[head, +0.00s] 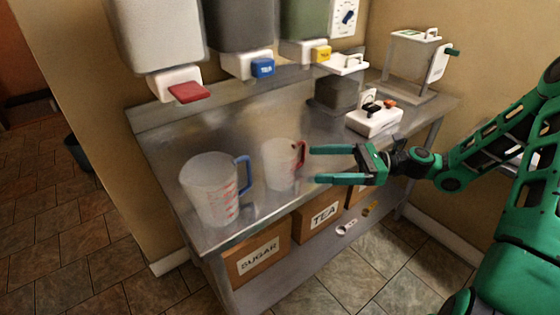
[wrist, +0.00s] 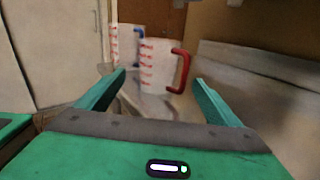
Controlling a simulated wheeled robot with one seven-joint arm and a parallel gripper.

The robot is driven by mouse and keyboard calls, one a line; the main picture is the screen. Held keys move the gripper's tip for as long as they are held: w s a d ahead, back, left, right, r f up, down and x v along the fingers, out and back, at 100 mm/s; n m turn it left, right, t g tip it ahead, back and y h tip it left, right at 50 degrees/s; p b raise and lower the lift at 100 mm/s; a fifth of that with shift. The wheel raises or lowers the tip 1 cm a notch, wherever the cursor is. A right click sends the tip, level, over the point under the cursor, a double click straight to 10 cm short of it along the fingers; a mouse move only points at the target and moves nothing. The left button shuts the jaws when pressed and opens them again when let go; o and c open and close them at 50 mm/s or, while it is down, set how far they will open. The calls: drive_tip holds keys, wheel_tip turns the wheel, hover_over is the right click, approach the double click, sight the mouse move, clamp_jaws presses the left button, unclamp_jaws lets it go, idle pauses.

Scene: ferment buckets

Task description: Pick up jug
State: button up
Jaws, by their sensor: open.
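Two translucent measuring jugs with red markings stand upright on the steel table. The red-handled jug (head: 279,165) is the smaller in the head view and stands mid-table. The blue-handled jug (head: 211,192) is larger and stands to its left, near the front left corner. My gripper (head: 314,165) is open and empty, just right of the red-handled jug, its fingers pointing at the handle side. In the wrist view the red-handled jug (wrist: 158,68) shows between and beyond my fingertips (wrist: 158,82). The blue-handled jug (wrist: 126,45) is behind it, partly hidden.
Dispensers with red (head: 189,92), blue (head: 262,68) and yellow (head: 321,54) taps hang above the steel table (head: 180,145). A white device (head: 374,120) and a clear-sided frame (head: 415,65) stand to the right.

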sight(284, 165)
drive_tip(key=a, duration=1)
drive_tip(key=shift+w+a, duration=0.15)
drive_tip(key=shift+a, duration=0.1)
drive_tip(key=c, duration=1.1)
